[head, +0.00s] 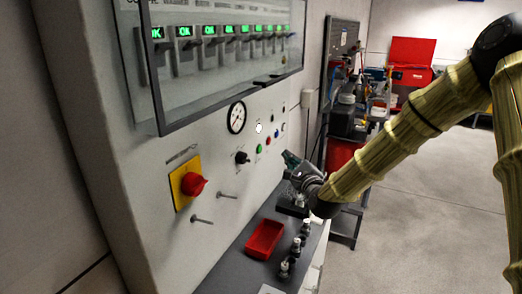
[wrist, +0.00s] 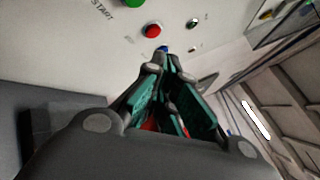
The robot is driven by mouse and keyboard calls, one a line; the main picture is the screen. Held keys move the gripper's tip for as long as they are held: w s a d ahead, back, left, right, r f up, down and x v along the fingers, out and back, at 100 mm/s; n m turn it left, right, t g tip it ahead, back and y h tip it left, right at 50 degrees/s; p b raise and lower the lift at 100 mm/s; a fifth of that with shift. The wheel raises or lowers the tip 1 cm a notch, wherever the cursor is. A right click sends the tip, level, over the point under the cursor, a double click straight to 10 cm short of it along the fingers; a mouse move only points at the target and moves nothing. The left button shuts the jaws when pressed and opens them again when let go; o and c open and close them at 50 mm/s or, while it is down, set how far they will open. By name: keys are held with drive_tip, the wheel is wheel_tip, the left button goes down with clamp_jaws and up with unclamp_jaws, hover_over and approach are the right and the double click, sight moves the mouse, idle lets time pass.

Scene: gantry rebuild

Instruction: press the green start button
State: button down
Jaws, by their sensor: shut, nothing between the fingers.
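The green start button (head: 259,148) is a small round button on the pale panel, left of my gripper in the head view. In the wrist view the green button (wrist: 132,2) is cut off by the top edge, with the printed word START beside it. My gripper (head: 288,157) is shut and empty, in front of the panel and to the right of the green button. In the wrist view the fingertips (wrist: 166,69) point towards the panel below the red button (wrist: 152,31), partly covering a blue button (wrist: 163,48). I cannot tell whether they touch the panel.
A red rotary switch (head: 193,184) on a yellow plate, a black knob (head: 242,158) and two pegs stick out of the panel. A glazed cabinet (head: 225,75) juts out above. Below, a grey shelf holds a red tray (head: 264,240) and several small fittings.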

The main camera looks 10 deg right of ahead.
sight(260, 149)
drive_tip(key=w+a, duration=0.3)
drive_tip(key=a, duration=0.2)
drive_tip(key=shift+w+a+b, duration=0.15)
drive_tip(key=shift+w+b, duration=0.1)
drive_tip(key=shift+b, duration=0.05)
drive_tip(key=shift+w+a+f, duration=0.1)
idle(1.4)
drive_tip(key=shift+w+a+b, duration=0.15)
drive_tip(key=shift+a+b, duration=0.1)
drive_tip(key=shift+b, duration=0.1)
drive_tip(key=shift+w+a, duration=0.2)
drive_tip(key=shift+a, duration=0.2)
idle(0.9)
drive_tip(key=shift+d+b, duration=0.15)
drive_tip(key=shift+b, duration=0.15)
drive_tip(key=shift+s+d, duration=0.45)
drive_tip(key=shift+d, duration=0.15)
